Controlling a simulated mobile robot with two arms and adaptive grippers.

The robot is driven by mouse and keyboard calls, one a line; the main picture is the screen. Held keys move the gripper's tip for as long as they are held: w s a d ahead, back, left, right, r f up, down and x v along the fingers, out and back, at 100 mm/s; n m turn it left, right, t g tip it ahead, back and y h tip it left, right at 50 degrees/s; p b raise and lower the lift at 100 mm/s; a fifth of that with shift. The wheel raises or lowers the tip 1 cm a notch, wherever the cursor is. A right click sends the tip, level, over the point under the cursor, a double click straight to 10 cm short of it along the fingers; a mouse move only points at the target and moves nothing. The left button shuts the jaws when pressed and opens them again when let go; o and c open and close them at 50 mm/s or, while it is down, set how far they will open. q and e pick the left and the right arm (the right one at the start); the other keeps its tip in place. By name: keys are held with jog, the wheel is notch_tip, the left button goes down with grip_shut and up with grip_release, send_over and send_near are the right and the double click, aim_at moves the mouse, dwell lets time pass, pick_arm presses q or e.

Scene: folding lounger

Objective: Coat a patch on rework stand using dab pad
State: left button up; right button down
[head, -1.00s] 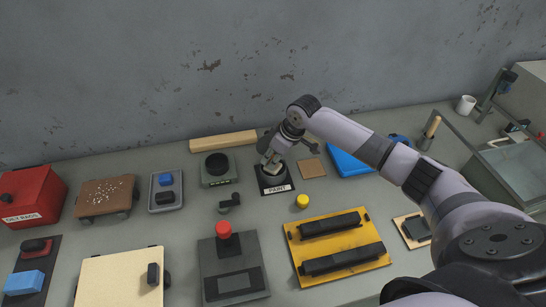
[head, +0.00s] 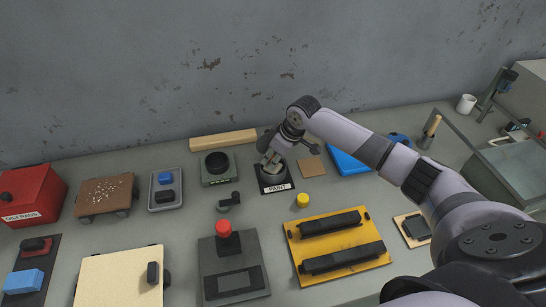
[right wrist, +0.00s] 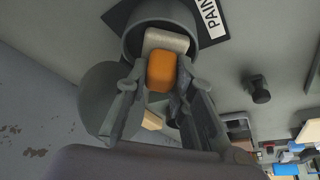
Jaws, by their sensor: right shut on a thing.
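My right gripper (head: 270,158) is at the paint pot. In the right wrist view the right gripper (right wrist: 156,80) is shut on the orange grip (right wrist: 161,72) of the dab pad, whose pale pad (right wrist: 167,42) is at the mouth of the dark round pot (right wrist: 132,38). I cannot tell whether the pad touches the paint. The pot stands on a black plate labelled PAINT (head: 278,188). No label marks the rework stand; a brown raised board with white specks (head: 104,194) and a cream board (head: 115,278) are both at the left. My left gripper is not in view.
A yellow plate with two black bars (head: 305,252), a dark box with a red button (head: 238,281) and a small yellow cap (head: 302,200) lie in front of the pot. A red rag box (head: 30,196) is far left. A glass-walled tank (head: 515,165) is right.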

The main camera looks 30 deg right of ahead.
aim_at(273, 157)
jog(key=shift+f+p, duration=0.15)
jog(key=shift+p, duration=0.2)
dwell(1.5)
notch_tip(273, 157, up, 7)
jog(key=p, duration=0.7)
jog(key=shift+p, duration=0.35)
dwell(0.4)
